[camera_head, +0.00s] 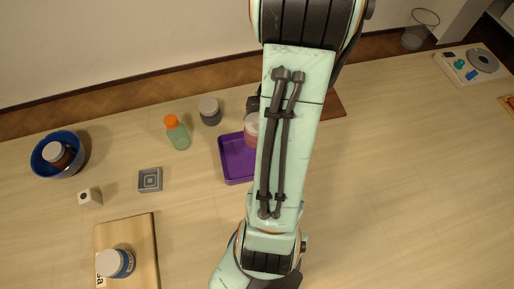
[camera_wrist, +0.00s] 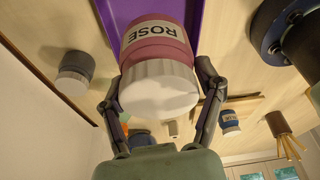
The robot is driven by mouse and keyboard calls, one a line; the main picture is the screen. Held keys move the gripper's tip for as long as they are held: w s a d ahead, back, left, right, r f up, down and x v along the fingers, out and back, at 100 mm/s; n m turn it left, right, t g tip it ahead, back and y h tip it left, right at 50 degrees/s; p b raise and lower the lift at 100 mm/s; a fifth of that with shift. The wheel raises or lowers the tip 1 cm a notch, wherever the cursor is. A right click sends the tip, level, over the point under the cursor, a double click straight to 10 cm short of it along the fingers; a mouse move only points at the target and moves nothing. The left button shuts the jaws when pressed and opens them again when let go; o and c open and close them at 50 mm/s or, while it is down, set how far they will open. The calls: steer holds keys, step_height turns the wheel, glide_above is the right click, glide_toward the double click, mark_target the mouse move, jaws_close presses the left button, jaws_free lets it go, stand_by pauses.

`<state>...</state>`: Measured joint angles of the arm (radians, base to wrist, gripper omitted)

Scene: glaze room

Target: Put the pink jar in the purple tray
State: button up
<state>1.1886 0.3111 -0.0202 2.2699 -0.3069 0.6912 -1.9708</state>
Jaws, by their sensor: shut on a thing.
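The pink jar (camera_wrist: 158,48) has a white ridged lid and a label reading ROSE. In the wrist view my gripper (camera_wrist: 158,80) is shut on it, one finger on each side. In the head view the jar (camera_head: 251,125) shows partly beside my arm, at the far right part of the purple tray (camera_head: 236,178). The tray also shows behind the jar in the wrist view (camera_wrist: 113,20). My arm hides the tray's right side and most of my gripper in the head view. I cannot tell whether the jar touches the tray floor.
A green bottle (camera_head: 178,136) with an orange cap and a grey jar (camera_head: 210,115) stand left of the tray. Farther left are a grey square block (camera_head: 150,180), a white cube (camera_head: 89,197), a blue bowl (camera_head: 77,170) and a blue jar (camera_head: 124,266) on a board.

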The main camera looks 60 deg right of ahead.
step_height(320, 180, down, 10)
steer(key=shift+f, duration=0.2)
steer(key=shift+f, duration=0.15)
steer(key=o, duration=1.2)
steer(key=v, duration=1.2)
